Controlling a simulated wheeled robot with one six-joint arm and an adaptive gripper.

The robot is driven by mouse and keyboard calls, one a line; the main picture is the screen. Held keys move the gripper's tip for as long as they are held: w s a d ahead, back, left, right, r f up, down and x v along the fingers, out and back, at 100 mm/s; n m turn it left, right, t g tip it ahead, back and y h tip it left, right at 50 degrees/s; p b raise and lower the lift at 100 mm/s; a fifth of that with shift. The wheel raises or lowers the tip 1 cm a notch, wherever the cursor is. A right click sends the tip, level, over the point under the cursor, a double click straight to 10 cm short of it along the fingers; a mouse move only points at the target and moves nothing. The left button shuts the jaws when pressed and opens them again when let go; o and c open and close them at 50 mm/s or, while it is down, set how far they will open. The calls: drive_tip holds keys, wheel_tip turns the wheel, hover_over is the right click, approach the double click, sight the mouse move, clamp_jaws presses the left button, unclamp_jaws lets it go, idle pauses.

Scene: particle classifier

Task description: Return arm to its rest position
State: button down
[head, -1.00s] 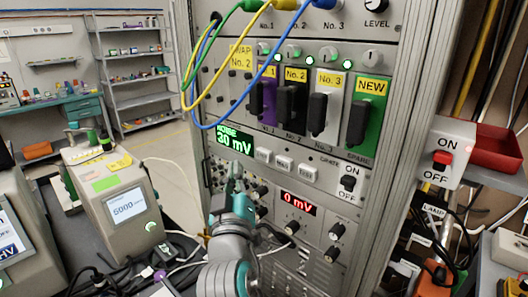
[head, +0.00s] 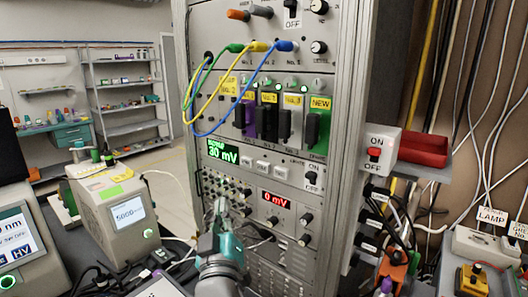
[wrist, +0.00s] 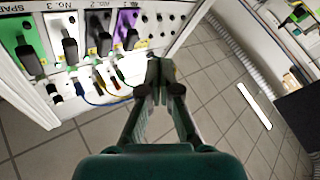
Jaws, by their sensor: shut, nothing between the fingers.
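My gripper (head: 221,208) is in front of the lower part of the instrument rack, below the green 30 mV display (head: 222,151). In the wrist view my gripper (wrist: 157,75) has its fingertips together, with nothing between them. My arm (head: 222,262) comes up from the bottom edge of the head view. The tiled floor (wrist: 235,120) shows behind the fingers in the wrist view, and the row of modules shows at the upper left there. Whether the fingertips are close to the rack face cannot be told.
A beige 5000 instrument (head: 113,205) stands left of my arm. Open floor shows at the back left.

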drive_tip(key=s+d+f+g, duration=0.1)
drive_tip(key=s+d+f, duration=0.25)
drive_tip(key=f, duration=0.45)
drive_tip(key=s+d+f+g+y, duration=0.1)
drive_tip(key=s+d+f, duration=0.25)
drive_tip(key=f, duration=0.45)
drive_tip(key=s+d+f+g, duration=0.1)
drive_tip(key=s+d+f, duration=0.1)
drive_tip(key=d+f, duration=0.4)
drive_tip(key=s+d+f+m+g, duration=0.1)
drive_tip(key=s+d+f, duration=0.2)
drive_tip(key=s+f, duration=0.35)
drive_tip(key=s+d+f, duration=0.4)
drive_tip(key=s+f, duration=0.1)
drive_tip(key=s, duration=0.3)
drive_tip(key=s+d+m+g+h, duration=0.1)
drive_tip(key=s+d+m, duration=0.1)
drive_tip(key=s, duration=1)
drive_tip(key=s+d+m+g+h, duration=0.1)
drive_tip(key=s+d+m, duration=0.2)
drive_tip(key=s, duration=0.9)
drive_tip(key=shift+d+r+m+g+h, duration=0.3)
drive_tip(key=shift+d+r+h, duration=0.1)
drive_tip(key=shift+d, duration=0.65)
